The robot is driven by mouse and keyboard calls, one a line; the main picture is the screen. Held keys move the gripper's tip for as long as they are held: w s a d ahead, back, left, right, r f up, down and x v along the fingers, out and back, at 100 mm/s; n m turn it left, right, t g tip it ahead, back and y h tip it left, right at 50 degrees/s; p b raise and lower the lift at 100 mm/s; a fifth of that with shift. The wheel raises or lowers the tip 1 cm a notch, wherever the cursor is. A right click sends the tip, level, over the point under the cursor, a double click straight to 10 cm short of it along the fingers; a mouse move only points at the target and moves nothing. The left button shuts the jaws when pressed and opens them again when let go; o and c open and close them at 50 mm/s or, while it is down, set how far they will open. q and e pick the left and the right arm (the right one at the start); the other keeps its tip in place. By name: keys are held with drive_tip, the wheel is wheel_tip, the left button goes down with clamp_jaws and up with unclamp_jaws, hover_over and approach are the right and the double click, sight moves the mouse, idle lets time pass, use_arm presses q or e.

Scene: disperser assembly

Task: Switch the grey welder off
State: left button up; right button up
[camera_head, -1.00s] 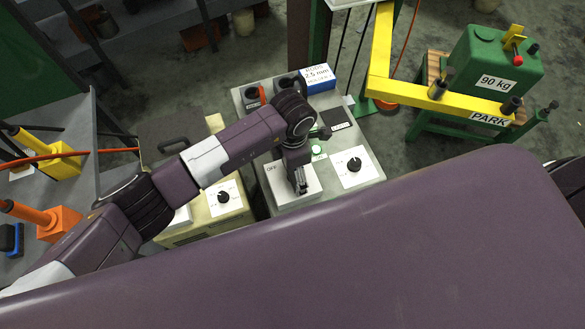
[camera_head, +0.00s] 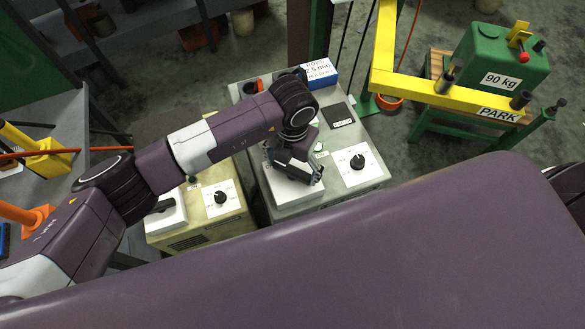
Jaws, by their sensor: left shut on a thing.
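The grey welder (camera_head: 371,183) stands in the middle of the view. On its top are a white switch plate (camera_head: 292,194), a white dial plate with a black knob (camera_head: 357,163), and a small green round part (camera_head: 318,147). My left gripper (camera_head: 302,172) is low over the white switch plate and shut on the switch handle there. The gripper and wrist hide the handle and the plate's marking, so I cannot tell the switch's exact position. My right gripper is not in view.
A beige welder (camera_head: 238,228) stands close on the left, with its own black switch handle (camera_head: 160,207) and knob (camera_head: 221,197). A blue-and-white box (camera_head: 318,75) sits at the grey welder's back. A yellow arm (camera_head: 420,91) and green 90 kg weight (camera_head: 500,60) are at the right.

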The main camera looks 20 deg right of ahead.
sight(293, 169)
use_arm(q)
drive_tip(key=n+b, duration=0.2)
drive_tip(key=n, duration=0.3)
drive_tip(key=shift+f+n+b, duration=0.1)
drive_tip(key=shift+n+b, duration=0.95)
drive_tip(key=shift+n, duration=1.35)
drive_tip(key=o, duration=1.2)
drive_tip(key=shift+c, duration=0.2)
drive_tip(key=shift+r, duration=0.2)
wheel_tip(293, 169, up, 12)
